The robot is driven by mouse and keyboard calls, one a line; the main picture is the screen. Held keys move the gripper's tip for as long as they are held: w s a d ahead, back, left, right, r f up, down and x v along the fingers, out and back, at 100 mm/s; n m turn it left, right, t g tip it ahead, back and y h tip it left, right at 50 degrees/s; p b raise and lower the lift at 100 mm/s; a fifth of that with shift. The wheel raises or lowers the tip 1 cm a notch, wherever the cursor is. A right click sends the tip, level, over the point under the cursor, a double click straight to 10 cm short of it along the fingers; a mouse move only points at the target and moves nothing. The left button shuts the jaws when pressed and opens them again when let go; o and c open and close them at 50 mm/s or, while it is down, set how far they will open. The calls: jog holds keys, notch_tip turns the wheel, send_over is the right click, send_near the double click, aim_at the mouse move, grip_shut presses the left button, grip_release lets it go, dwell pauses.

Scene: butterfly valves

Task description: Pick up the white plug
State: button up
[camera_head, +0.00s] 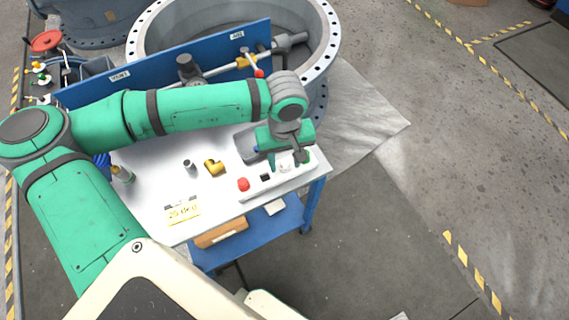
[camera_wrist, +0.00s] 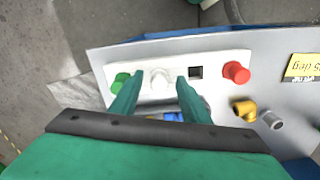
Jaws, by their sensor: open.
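The white plug (camera_wrist: 159,80) stands in a white holder strip (camera_wrist: 216,66), in a row with a green plug (camera_wrist: 121,81), a dark square opening (camera_wrist: 196,72) and a red plug (camera_wrist: 236,72). My gripper (camera_wrist: 161,76) is open, with its two fingertips on either side of the white plug in the wrist view. I cannot tell whether they touch it or how high above it they are. In the head view my gripper (camera_head: 289,160) is over the right end of the strip (camera_head: 263,186), and the white plug is mostly hidden there.
A brass elbow (camera_head: 213,167) and a small grey fitting (camera_head: 189,163) lie on the white cart top (camera_head: 150,180) beside a yellow label (camera_head: 184,210). A blue panel with a pipe (camera_head: 140,75) stands behind. Floor to the right is clear.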

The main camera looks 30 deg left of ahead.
grip_shut()
